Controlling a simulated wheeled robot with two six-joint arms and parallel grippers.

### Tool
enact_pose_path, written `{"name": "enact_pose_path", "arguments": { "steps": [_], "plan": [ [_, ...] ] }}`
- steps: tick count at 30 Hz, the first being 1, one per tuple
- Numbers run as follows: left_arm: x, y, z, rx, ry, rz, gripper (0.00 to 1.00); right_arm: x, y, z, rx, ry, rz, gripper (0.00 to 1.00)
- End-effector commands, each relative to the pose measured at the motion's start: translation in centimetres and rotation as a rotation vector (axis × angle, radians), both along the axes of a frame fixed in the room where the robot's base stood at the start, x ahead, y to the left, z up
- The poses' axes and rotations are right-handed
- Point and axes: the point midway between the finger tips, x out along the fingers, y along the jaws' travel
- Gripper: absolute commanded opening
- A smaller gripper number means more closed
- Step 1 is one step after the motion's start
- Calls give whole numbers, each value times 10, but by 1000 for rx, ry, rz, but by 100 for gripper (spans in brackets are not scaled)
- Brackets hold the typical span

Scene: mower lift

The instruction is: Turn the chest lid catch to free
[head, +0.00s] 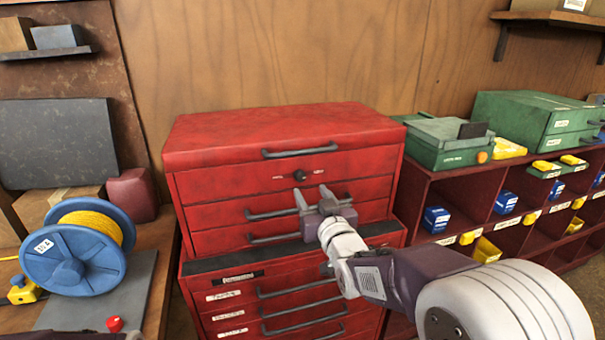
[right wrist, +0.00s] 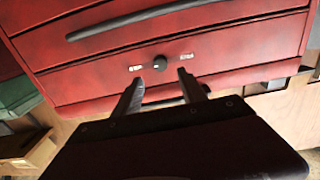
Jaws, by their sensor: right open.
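The red tool chest (head: 285,140) stands against the wooden wall with its lid down. The lid catch (head: 300,175) is a small dark round knob on the upper front, with a small pale label on each side. In the right wrist view the catch (right wrist: 160,62) shows just beyond the fingertips, between the two labels. My right gripper (head: 312,190) is open and empty, just below and in front of the catch. In the right wrist view the two fingers (right wrist: 161,78) point at the chest front, apart from each other.
A dark lid handle (head: 300,150) sits above the catch, and drawer handles (head: 275,213) lie below it. A blue cable reel (head: 75,255) stands on the bench at left. Dark red shelving (head: 430,180) with green cases and small bins stands close at right.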

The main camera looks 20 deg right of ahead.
Motion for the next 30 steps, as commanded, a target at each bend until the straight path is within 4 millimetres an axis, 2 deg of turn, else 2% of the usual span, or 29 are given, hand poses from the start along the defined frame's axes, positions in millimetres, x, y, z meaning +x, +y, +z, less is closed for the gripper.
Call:
{"name": "enact_pose_path", "arguments": {
  "steps": [6,10,15,21,26,27,30],
  "plan": [
    [0,0,11,0,-1,0,36,47,2,1,-1,2,1,49],
    [0,0,15,0,-1,0,36,67,3,1,-1,1,1,49],
    [0,0,16,0,-1,0,36,77,3,0,0,0,1,49],
    [0,0,16,0,-1,0,36,77,3,0,0,0,1,49],
    [0,0,16,0,-1,0,36,77,3,0,0,0,1,4],
    [0,0,16,0,-1,0,36,77,3,0,0,0,1,0],
    [0,0,15,0,-1,0,36,77,3,0,-1,0,1,0]
  ]
}}
